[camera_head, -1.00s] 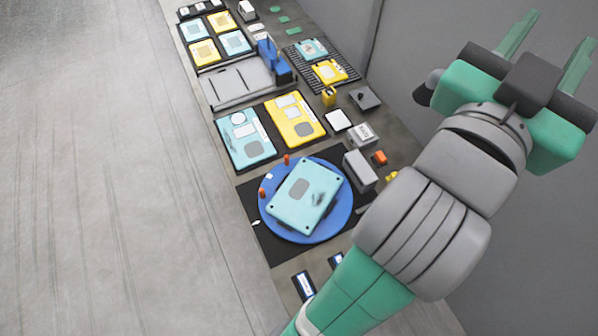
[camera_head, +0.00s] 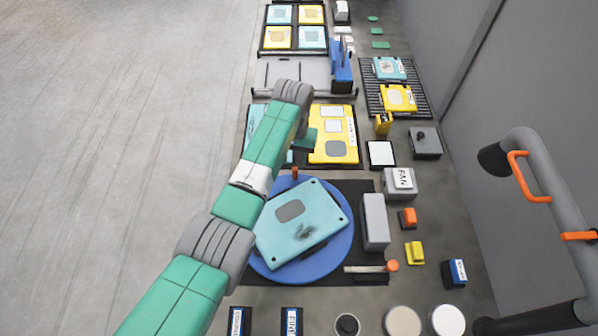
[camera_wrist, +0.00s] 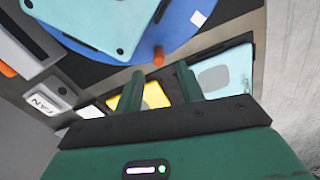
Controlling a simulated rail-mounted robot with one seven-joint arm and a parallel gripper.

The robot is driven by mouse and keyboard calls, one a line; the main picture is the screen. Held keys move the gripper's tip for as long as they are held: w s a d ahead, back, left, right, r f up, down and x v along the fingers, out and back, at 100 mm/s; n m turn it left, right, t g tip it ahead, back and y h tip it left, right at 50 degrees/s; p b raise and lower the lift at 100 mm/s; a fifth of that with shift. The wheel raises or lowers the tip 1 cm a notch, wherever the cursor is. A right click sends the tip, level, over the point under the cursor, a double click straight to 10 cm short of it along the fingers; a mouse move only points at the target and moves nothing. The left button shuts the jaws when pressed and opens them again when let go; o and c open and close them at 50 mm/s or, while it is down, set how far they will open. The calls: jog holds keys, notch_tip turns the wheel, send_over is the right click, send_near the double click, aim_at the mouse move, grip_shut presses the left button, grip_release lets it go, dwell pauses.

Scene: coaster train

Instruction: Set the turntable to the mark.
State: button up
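The turntable is a blue disc (camera_head: 337,262) on a black mat, with a teal plate (camera_head: 325,215) lying tilted in angle on it. An orange peg (camera_head: 295,174) stands at its far rim. In the wrist view the disc (camera_wrist: 178,42) shows with an orange peg (camera_wrist: 158,57) and a white square (camera_wrist: 198,18) on its rim. My gripper (camera_wrist: 158,84) is open, with two green fingers apart and nothing between them. It is near the peg, apart from it in the picture. In the head view my arm hides the disc's left side; I cannot make out the mark beside the disc.
A grey block (camera_head: 375,222) stands right of the disc. A lever with an orange knob (camera_head: 392,266) lies at front right. A yellow panel (camera_head: 333,148) lies beyond the disc. A FAN box (camera_head: 401,184) and small orange and yellow blocks stand at the right.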

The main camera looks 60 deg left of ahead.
aim_at(295, 169)
notch_tip(295, 169, down, 7)
jog(key=shift+b, duration=0.9)
grip_shut()
